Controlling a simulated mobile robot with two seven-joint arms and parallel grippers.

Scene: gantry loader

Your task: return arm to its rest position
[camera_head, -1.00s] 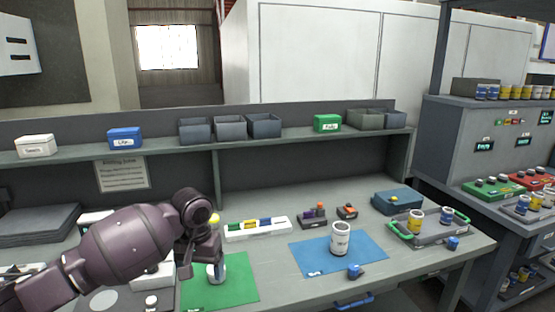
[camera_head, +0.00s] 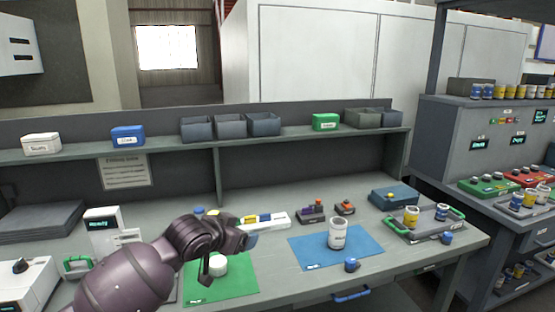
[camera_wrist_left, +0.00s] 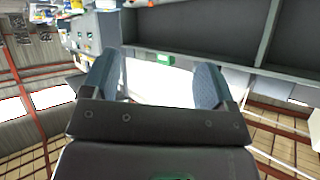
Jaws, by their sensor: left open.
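My left arm comes in from the lower left in the head view. Its gripper (camera_head: 250,239) is above the far edge of the green mat (camera_head: 235,285), clear of the bench. In the left wrist view the two blue-grey fingers (camera_wrist_left: 157,82) are spread apart with nothing between them. A white round container (camera_head: 218,265) stands on the green mat, partly hidden behind my wrist. My right gripper is not in view.
A white jar (camera_head: 338,234) stands on the blue mat (camera_head: 310,252). A blue piece (camera_head: 352,265) lies near its front edge. A tray with green handles (camera_head: 425,231) holds jars at the right. A white rack (camera_head: 277,220) is behind my gripper. Bins line the shelf (camera_head: 300,140).

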